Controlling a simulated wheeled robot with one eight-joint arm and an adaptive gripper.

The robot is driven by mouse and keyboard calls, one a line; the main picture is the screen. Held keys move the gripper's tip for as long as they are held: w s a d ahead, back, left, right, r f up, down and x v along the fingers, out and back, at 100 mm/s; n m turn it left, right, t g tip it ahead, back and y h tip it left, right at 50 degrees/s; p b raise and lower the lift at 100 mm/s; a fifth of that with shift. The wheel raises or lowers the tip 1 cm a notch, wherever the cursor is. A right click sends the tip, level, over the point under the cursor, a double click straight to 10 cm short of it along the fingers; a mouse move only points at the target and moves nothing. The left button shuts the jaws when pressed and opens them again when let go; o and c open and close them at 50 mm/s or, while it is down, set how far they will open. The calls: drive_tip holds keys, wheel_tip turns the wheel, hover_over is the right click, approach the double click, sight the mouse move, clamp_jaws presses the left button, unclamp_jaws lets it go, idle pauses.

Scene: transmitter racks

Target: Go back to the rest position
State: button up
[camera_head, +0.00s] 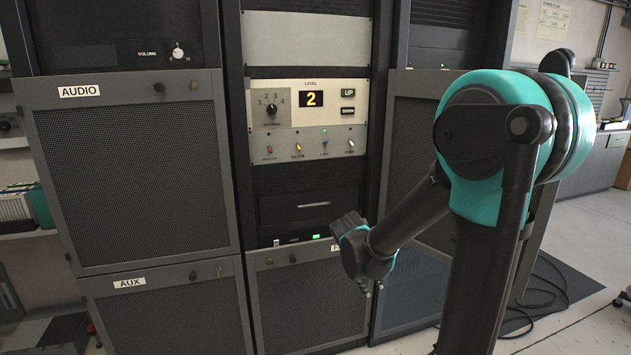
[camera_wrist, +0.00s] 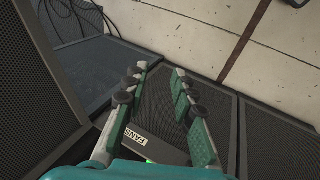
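My gripper (camera_head: 364,288) hangs in front of the middle rack, beside its lower mesh panel, with its fingers pointing down. In the wrist view the two green-and-grey fingers (camera_wrist: 160,70) stand apart with nothing between their tips, so my gripper is open and empty. The middle rack has a cream panel (camera_head: 300,103) with a knob, a display reading 2 and UP and DOWN buttons. Below it is a strip (camera_head: 307,146) with several coloured toggle switches. A green light (camera_head: 316,236) glows lower down, and a FANS label (camera_wrist: 147,140) shows in the wrist view.
At the left are the AUDIO panel (camera_head: 130,165) and the AUX panel (camera_head: 170,310). A mesh panel (camera_head: 410,140) stands right of the middle rack, partly behind my arm. Black cables (camera_head: 545,290) lie on the floor at right. Pale floor (camera_head: 585,325) shows at lower right.

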drive_tip(key=s+d+f+m+y, duration=0.1)
drive_tip(key=s+m+y, duration=0.1)
drive_tip(key=s, duration=0.5)
drive_tip(key=s+d+f+m+t+y, duration=0.1)
drive_tip(key=s+f+y, duration=0.1)
drive_tip(key=s, duration=0.5)
drive_tip(key=shift+s+d+m, duration=0.35)
drive_tip(key=shift+d+m, duration=0.05)
